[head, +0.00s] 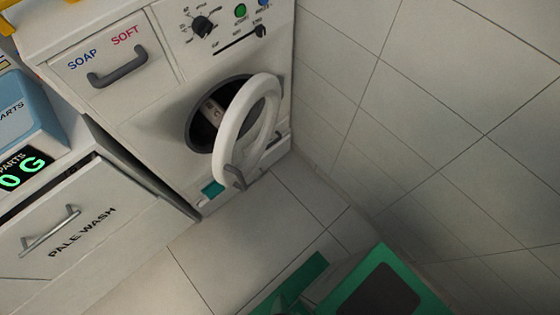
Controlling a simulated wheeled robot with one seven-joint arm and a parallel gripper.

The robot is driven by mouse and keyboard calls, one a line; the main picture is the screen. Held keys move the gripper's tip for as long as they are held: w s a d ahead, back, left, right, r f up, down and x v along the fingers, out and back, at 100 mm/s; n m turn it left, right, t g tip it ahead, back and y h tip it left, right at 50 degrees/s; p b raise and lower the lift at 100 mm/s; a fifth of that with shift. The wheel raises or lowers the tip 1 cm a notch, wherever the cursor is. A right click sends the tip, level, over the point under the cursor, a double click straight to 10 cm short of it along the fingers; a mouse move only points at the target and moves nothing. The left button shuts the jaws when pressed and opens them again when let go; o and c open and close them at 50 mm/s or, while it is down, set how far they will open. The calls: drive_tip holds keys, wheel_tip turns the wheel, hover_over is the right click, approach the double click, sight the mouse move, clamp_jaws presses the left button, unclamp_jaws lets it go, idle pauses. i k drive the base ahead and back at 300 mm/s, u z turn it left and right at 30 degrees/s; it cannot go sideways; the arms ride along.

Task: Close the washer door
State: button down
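The white washer (150,130) stands at the upper middle of the head view. Its round white ring door (262,108) is hinged at the right and stands open, swung out from the dark round opening (203,120). A grey handle (235,177) sits on the door's lower free edge. Something pale shows inside the drum, too dim to name. Green and grey parts at the bottom edge (370,290) look like my own body. My gripper cannot be made out in this view.
A soap drawer with a grey handle (118,68) and a dial (203,27) are on the washer's front. At left are a "PALE WASH" drawer (85,235), a blue box (28,112) and a green display (22,170). A tiled wall (430,100) closes the right side. The floor (260,235) before the washer is clear.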

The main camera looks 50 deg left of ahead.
sight(261, 85)
drive_tip(key=z, duration=0.1)
drive_tip(key=k, duration=1.65)
drive_tip(key=u, duration=1.3)
drive_tip(key=i, duration=0.5)
